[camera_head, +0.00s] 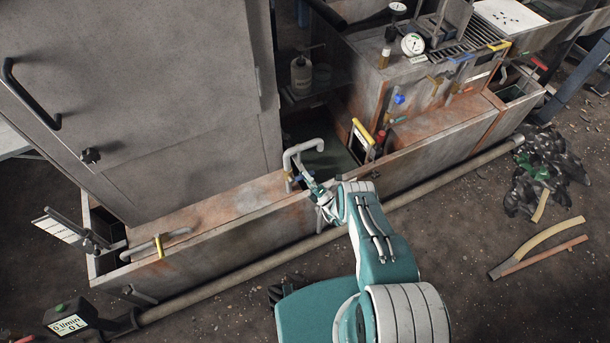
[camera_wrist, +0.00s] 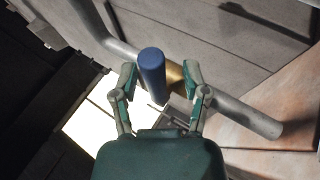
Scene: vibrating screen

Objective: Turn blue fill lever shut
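The blue lever (camera_wrist: 152,72) shows in the wrist view as a rounded blue handle beside a brass fitting (camera_wrist: 175,75) on a grey pipe (camera_wrist: 240,115). My gripper (camera_wrist: 160,75) is open, with one finger on each side of the handle. The handle appears nearer the left finger, with a clear gap on the right; contact cannot be told. In the head view my gripper (camera_head: 308,185) is at the bent grey pipe (camera_head: 305,146) over the trough, and it largely hides the lever there.
A flow display (camera_head: 70,323) at the lower left reads 0 l/min and 0 L. A yellow-handled lever (camera_head: 362,132) and a red-topped item (camera_head: 381,137) stand to the right of my gripper. A large grey cabinet (camera_head: 150,90) rises at the left. A long pipe (camera_head: 240,278) runs along the trough's front.

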